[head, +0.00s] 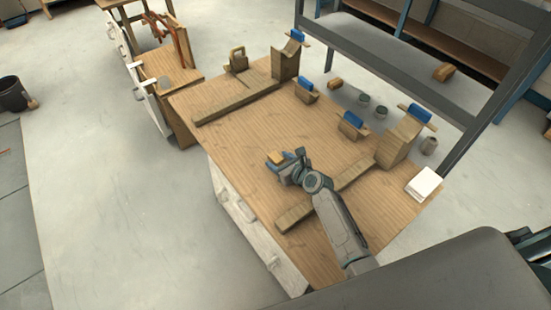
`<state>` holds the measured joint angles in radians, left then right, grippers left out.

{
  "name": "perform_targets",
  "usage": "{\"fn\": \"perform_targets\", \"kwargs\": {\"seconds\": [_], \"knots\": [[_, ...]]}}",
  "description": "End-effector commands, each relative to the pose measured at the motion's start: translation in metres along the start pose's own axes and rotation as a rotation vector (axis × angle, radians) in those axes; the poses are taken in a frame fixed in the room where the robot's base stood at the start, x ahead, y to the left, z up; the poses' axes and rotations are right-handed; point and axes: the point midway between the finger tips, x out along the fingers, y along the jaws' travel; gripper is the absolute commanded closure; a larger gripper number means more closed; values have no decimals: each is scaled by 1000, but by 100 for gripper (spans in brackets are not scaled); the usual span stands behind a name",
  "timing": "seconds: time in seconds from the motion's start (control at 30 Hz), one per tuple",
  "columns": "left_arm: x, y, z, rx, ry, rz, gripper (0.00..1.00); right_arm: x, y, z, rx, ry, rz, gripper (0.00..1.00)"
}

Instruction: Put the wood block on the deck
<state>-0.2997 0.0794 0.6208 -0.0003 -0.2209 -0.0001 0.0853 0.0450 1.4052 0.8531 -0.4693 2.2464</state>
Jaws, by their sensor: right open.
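My right gripper (284,165) is open over the middle of the wooden deck (240,150), coming in from the lower right. A small tan wood block (275,158) shows right at its fingertips; I cannot tell whether it rests on the deck or whether the fingers touch it. The gripper partly hides it. My left gripper is out of view.
Wooden stands with blue tops (402,137) and long wooden rails (238,103) stand on the deck. Smaller blue-topped blocks (352,125) sit between them. A white box (424,184) lies at the right edge. A grey-framed rack (400,75) stands behind.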

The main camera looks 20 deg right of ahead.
Motion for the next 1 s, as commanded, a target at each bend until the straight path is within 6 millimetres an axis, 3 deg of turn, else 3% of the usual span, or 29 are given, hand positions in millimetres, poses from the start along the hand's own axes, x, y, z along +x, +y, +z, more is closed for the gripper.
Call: {"fn": "perform_targets", "kwargs": {"seconds": [0.1,0.33,0.73,1.0], "knots": [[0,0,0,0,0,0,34,0,0,0,0,0,0,48],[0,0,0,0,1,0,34,0,0,0,0,0,0,91],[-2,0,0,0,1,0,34,-3,0,5,0,0,1,91],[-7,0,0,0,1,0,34,-15,0,36,-2,-3,0,91]]}}
